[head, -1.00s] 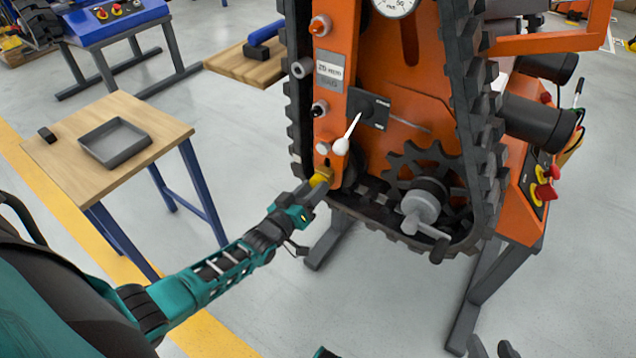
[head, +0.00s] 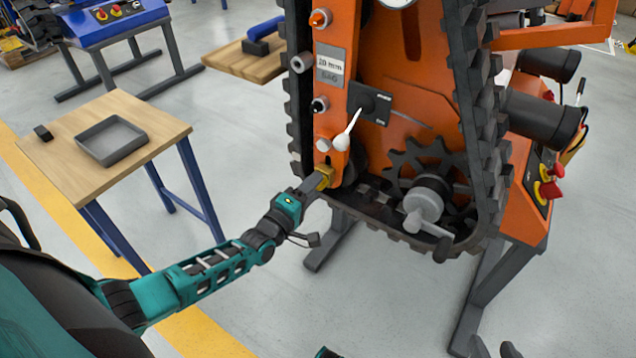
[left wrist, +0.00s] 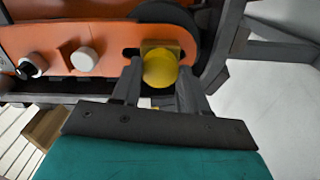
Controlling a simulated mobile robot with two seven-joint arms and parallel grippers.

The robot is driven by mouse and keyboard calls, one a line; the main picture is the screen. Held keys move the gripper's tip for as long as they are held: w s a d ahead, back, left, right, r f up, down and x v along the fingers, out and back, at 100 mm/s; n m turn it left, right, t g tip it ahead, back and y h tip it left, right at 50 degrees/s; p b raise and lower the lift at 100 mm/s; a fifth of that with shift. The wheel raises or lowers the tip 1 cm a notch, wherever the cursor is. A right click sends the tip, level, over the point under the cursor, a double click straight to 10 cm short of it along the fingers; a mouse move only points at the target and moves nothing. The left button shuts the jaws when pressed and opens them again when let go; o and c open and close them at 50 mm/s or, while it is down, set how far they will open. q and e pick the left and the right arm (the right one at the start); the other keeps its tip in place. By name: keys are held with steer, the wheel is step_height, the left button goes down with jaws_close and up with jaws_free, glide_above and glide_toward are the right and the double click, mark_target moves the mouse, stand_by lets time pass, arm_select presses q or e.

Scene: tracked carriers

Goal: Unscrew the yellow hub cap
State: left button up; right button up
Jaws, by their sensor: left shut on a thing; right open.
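The yellow hub cap (head: 325,176) sits at the lower end of the orange side plate (head: 331,95) of the tracked carrier. My left gripper (head: 320,182) is shut on it, coming from the lower left. In the left wrist view the round yellow cap (left wrist: 160,70) lies between the two grey fingers, in front of a brass-coloured block (left wrist: 170,46). Whether its thread is loose cannot be seen. My right gripper (head: 495,350) shows only in part at the bottom edge, open, away from the carrier.
A white-knobbed lever (head: 345,138) and a grey crank (head: 424,208) are near the cap. The black track (head: 300,120) surrounds the plate. A wooden table (head: 65,155) with a grey tray (head: 111,140) stands at left. The floor between is clear.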

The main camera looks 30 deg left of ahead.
arm_select(q)
steer(key=n, duration=0.7)
arm_select(e)
steer(key=shift+s+f, duration=0.3)
steer(key=shift+f, duration=0.45)
arm_select(q)
steer(key=o, duration=0.9)
steer(key=shift+o, duration=0.2)
arm_select(e)
steer(key=shift+w+r, duration=0.15)
steer(key=shift+w, duration=0.05)
